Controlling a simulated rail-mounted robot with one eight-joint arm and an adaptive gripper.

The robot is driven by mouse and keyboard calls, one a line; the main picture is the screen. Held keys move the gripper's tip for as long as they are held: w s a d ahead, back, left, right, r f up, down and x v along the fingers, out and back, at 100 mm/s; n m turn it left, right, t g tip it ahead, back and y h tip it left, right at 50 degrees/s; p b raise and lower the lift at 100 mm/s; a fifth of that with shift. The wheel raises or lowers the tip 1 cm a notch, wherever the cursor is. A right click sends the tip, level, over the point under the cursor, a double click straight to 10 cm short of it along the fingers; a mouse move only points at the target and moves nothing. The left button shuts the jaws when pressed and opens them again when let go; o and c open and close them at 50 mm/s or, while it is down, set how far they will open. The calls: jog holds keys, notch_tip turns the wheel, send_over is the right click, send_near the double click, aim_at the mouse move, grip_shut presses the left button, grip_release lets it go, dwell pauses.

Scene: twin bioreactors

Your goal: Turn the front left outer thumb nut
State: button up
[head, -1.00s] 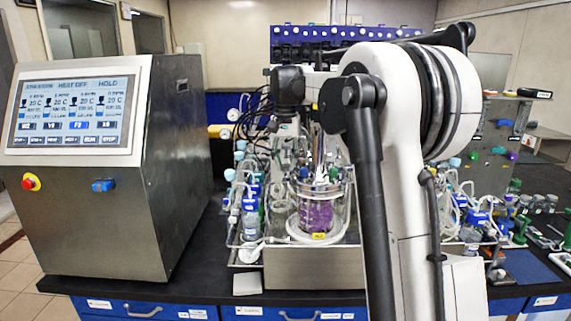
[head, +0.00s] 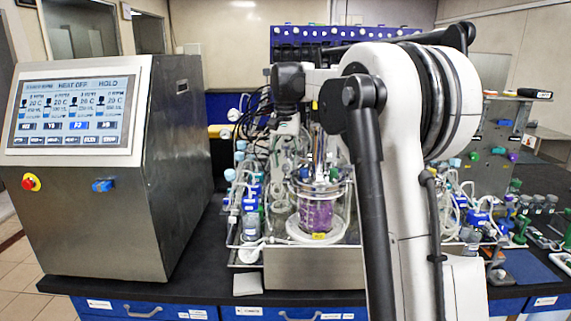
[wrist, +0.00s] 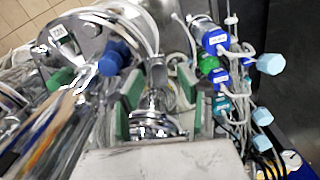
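The glass bioreactor vessel (head: 318,213) with purple contents stands on a steel base in the head view, its metal head plate crowded with fittings. In the wrist view my gripper (wrist: 157,98) has its two green-padded fingers apart, one on each side of a shiny ridged metal fitting (wrist: 158,125). I cannot tell whether this fitting is the front left outer thumb nut, or whether the fingers touch it. Part of a round metal plate (wrist: 85,40) with a blue cap (wrist: 114,58) shows left of the fingers. In the head view my gripper is lost among the fittings and tubes.
Bottles with blue caps and tubing (head: 250,205) stand close left of the vessel; tubing and blue-labelled parts (wrist: 225,60) crowd the wrist view's right side. A steel control cabinet with a screen (head: 75,112) stands at left.

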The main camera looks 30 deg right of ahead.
aim_at(286, 166)
notch_tip(286, 166, up, 11)
jog(key=shift+r, duration=0.2)
dwell(0.6)
jog(key=s+a+f+n+t+b, duration=0.2)
jog(key=s+a+f, duration=0.2)
jog(key=s+a, duration=0.4)
jog(key=s+a+f+n+t+b, duration=0.1)
jog(key=s+a+f+n+t, duration=0.1)
jog(key=s+a+f, duration=0.5)
jog(key=s+a+f+n+t+b, duration=0.1)
jog(key=s+a+f+n, duration=0.1)
jog(key=s+f, duration=0.6)
jog(key=s+a+f+n+t+b, duration=0.1)
jog(key=s+a+f, duration=0.3)
jog(key=s+f, duration=0.5)
jog(key=s+t, duration=0.1)
jog(key=s, duration=0.1)
jog(key=shift+s+a+f+n+b, duration=0.15)
jog(key=shift+s+a+n+b, duration=0.2)
jog(key=shift+s+n+b, duration=0.05)
jog(key=shift+c, duration=0.4)
